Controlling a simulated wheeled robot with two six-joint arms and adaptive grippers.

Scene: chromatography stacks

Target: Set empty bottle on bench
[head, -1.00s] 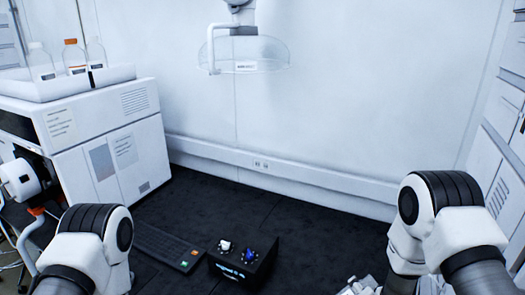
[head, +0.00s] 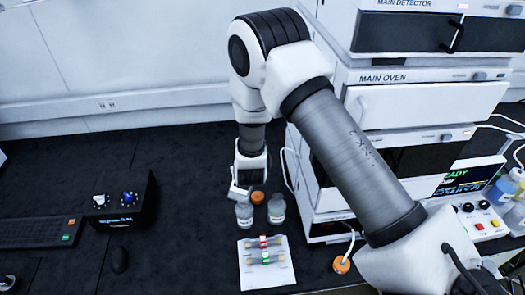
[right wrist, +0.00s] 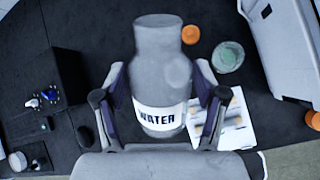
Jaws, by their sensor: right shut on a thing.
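An uncapped grey bottle labelled WATER (right wrist: 160,95) stands upright between the two fingers of my right gripper (right wrist: 158,108), which is shut on it. In the head view this bottle (head: 244,215) is below my right gripper (head: 240,192), over the black bench (head: 180,220). I cannot tell whether its base touches the bench. My left gripper is out of view.
A second bottle (head: 277,208) and an orange cap (head: 258,197) sit right of the held bottle. A white sheet with tagged columns (head: 266,282) lies in front. The instrument stack (head: 425,105) is at right; a black control box (head: 122,205) is at left.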

